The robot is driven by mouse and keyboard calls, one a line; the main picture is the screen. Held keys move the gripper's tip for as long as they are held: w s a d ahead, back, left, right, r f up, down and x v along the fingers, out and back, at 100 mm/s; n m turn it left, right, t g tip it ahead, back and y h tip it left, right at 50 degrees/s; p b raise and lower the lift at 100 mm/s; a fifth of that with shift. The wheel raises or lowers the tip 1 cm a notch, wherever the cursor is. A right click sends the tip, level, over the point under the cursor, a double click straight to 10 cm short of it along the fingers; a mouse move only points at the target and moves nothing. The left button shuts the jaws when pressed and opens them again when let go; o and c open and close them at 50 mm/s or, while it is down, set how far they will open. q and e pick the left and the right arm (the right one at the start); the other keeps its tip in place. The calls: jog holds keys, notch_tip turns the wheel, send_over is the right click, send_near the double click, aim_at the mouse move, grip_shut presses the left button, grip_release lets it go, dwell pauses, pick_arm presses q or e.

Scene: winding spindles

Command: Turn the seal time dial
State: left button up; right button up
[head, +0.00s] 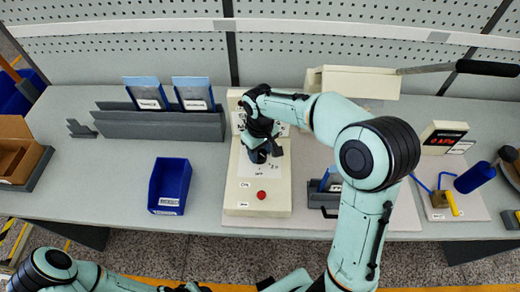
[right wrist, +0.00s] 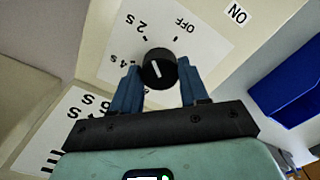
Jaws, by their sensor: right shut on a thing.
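The seal time dial (right wrist: 159,69) is a round black knob with a white pointer line, on a white panel marked OFF, 2s and 4s. Its line slants up and left, roughly toward 2s; the exact setting is hard to read. My right gripper (right wrist: 160,88) has its blue fingers on both sides of the dial and is shut on it. In the head view the right gripper (head: 262,150) is over the cream machine (head: 240,195), hiding the dial. My left arm shows at the bottom left, its gripper out of view.
A red button (head: 261,195) is on the machine's front. A blue bin (head: 169,186) stands to the left, with a grey rack (head: 165,124) behind it. A lever (head: 440,69) sticks out at the back right.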

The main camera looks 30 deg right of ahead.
aim_at(260, 154)
pick_arm(q)
jog(key=shift+w+r, duration=0.1)
pick_arm(e)
jog(key=shift+n, duration=0.8)
jog(key=o, duration=1.1)
jog(key=shift+c, duration=0.2)
pick_arm(q)
jog(key=shift+w+r+p, duration=0.85)
jog(key=shift+w+r, duration=0.2)
jog(key=shift+r, duration=0.05)
pick_arm(e)
notch_tip(260, 154, up, 14)
jog(key=shift+f, duration=0.25)
